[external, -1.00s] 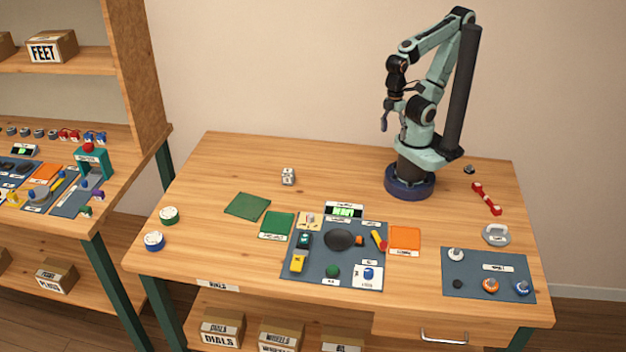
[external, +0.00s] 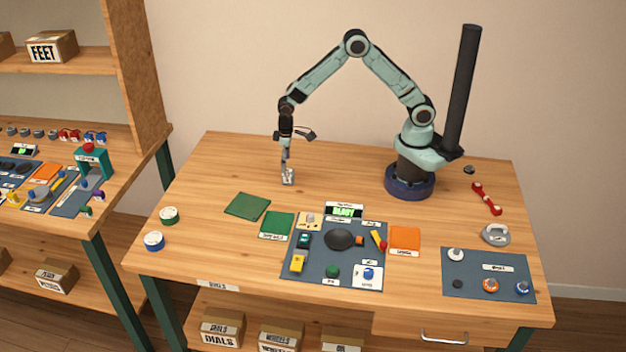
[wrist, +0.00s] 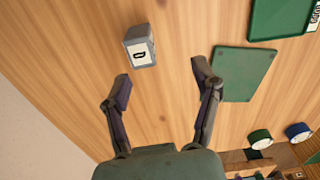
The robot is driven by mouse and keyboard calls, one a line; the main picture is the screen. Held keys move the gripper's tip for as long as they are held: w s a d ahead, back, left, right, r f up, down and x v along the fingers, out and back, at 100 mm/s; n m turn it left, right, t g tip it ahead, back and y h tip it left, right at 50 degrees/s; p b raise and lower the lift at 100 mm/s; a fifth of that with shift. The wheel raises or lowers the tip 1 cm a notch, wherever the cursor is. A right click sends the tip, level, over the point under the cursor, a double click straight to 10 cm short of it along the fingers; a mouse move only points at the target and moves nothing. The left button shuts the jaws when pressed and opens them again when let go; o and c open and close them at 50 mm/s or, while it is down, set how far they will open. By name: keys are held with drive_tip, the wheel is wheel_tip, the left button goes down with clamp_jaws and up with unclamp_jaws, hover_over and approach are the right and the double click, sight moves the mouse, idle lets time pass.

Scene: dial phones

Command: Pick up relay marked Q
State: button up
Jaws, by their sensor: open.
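The relay (external: 288,178) is a small grey block with a pale label on the back left part of the table. In the wrist view the relay (wrist: 140,47) has a dark letter that looks like a Q turned sideways. My gripper (external: 286,160) points down right at the relay, and its tips hide part of it in the external view. In the wrist view my gripper (wrist: 161,76) is open and empty. The relay lies just beyond the fingertips, closer to the left finger, and not between them.
A dark green mat (external: 247,206) lies in front of the relay, beside a second green mat (external: 277,225). A grey board (external: 310,272) with several parts fills the front middle. Green (external: 169,215) and blue (external: 154,241) dials stand at left. Table around the relay is clear.

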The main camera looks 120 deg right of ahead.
sight(289, 171)
drive_tip(key=shift+s+d+f, duration=0.25)
drive_tip(key=shift+s+f, duration=0.2)
drive_tip(key=shift+f, duration=0.1)
drive_tip(key=shift+s+d+f, duration=0.2)
drive_tip(key=shift+s+f, duration=0.25)
drive_tip(key=shift+f, duration=0.05)
drive_tip(key=shift+s+d+f+m, duration=0.1)
drive_tip(key=shift+d+f+m, duration=0.1)
drive_tip(key=shift+f+m, duration=0.1)
wheel_tip(289, 171, down, 6)
drive_tip(key=shift+r, duration=0.1)
clamp_jaws()
